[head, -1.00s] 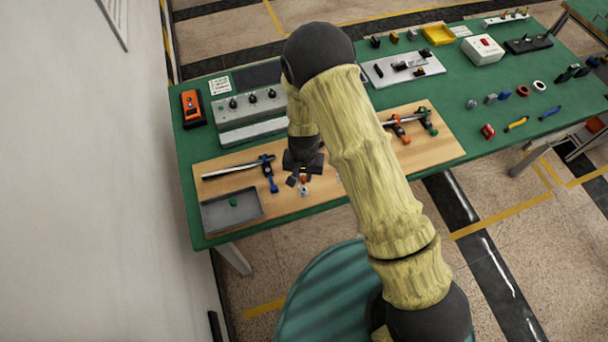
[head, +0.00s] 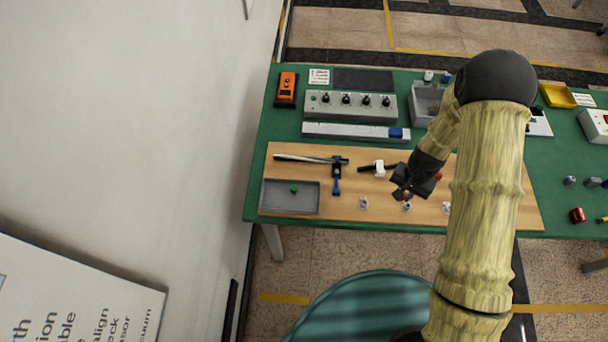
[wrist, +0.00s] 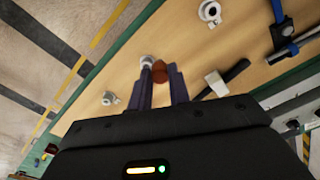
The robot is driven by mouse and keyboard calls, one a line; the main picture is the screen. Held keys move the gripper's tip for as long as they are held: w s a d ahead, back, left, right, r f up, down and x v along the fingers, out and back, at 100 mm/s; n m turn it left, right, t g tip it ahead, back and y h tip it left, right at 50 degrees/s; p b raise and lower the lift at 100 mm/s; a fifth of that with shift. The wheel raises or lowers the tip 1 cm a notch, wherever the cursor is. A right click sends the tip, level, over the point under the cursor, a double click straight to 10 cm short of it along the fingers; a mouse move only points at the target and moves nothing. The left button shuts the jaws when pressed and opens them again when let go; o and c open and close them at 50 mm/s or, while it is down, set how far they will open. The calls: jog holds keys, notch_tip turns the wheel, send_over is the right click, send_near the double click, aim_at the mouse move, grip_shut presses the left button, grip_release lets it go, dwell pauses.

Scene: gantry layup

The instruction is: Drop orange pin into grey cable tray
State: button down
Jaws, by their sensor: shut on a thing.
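In the wrist view my gripper (wrist: 158,76) is shut on a small orange pin (wrist: 160,72), which sits between the two fingertips. In the head view my gripper (head: 405,191) is over the wooden board, near its front edge. The pin is too small to make out clearly there. A shallow grey tray (head: 271,197) lies at the board's front left corner, with a green pin (head: 294,189) in it. My gripper is apart from this tray, well to its right.
White fittings (head: 363,203) stand along the board's front. Behind are a long light-grey channel (head: 345,131) and a knobbed grey panel (head: 330,102). A wall is at left.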

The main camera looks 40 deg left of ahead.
jog(key=w+d+f+b, duration=0.1)
jog(key=w+d+b, duration=0.1)
jog(key=d, duration=1.5)
jog(key=shift+w+f+m, duration=0.25)
jog(key=shift+w+m, duration=0.05)
jog(key=shift+w, duration=0.15)
jog(key=shift+a, duration=0.1)
